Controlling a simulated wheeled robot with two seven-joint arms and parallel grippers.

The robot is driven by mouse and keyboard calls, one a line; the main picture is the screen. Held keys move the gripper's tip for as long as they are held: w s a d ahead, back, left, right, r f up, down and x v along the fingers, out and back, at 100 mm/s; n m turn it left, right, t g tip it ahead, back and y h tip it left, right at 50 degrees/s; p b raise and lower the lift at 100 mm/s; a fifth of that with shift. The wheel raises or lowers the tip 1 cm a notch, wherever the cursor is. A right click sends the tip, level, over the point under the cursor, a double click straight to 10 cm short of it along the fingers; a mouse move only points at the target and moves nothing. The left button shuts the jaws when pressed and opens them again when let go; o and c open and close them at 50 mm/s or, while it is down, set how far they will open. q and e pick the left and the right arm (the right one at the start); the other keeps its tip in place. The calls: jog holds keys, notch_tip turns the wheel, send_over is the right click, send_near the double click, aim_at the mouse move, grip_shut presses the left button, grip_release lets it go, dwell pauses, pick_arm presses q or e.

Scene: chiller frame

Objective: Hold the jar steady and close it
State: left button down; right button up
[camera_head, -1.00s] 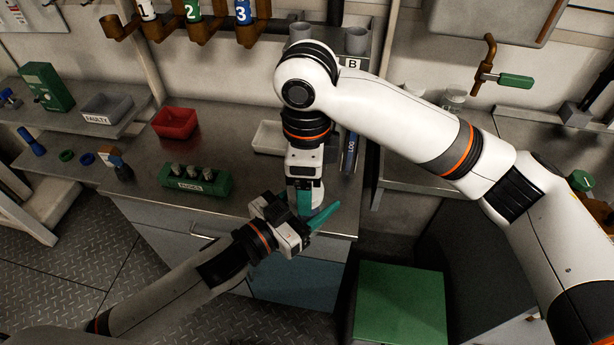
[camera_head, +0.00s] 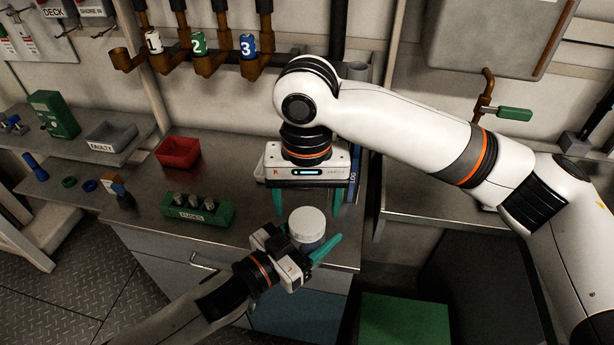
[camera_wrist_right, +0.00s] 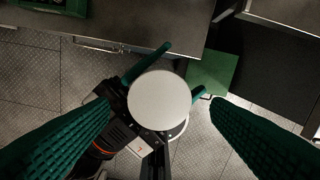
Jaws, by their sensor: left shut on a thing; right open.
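The jar (camera_head: 309,243) stands upright near the front right edge of the metal bench, with a round white lid (camera_head: 307,222) on top. My left gripper (camera_head: 318,247) is shut around the jar body from the front left. My right gripper (camera_head: 307,208) points down just above and behind the lid, open and empty, its green fingers spread to either side. In the right wrist view the lid (camera_wrist_right: 157,100) lies between the open fingers, apart from both, and hides most of the jar. Whether the lid is fully seated cannot be told.
A green fuse block (camera_head: 197,210) and a red bin (camera_head: 178,152) stand on the bench to the left. A grey bin marked FAULTY (camera_head: 110,136) is on the left shelf. A green box top (camera_head: 405,318) is below the bench at right.

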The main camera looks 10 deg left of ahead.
jog(key=n, duration=0.4)
jog(key=shift+r, duration=0.3)
jog(key=n, duration=0.4)
jog(key=shift+r, duration=0.3)
jog(key=n, duration=0.4)
jog(key=shift+r, duration=0.3)
jog(key=n, duration=0.4)
jog(key=shift+r, duration=0.3)
jog(key=n, duration=0.4)
jog(key=shift+r, duration=0.25)
jog(key=n, duration=0.4)
jog(key=shift+r, duration=0.35)
jog(key=n, duration=0.5)
jog(key=shift+r+n, duration=0.4)
jog(key=n, duration=0.4)
jog(key=shift+r, duration=0.25)
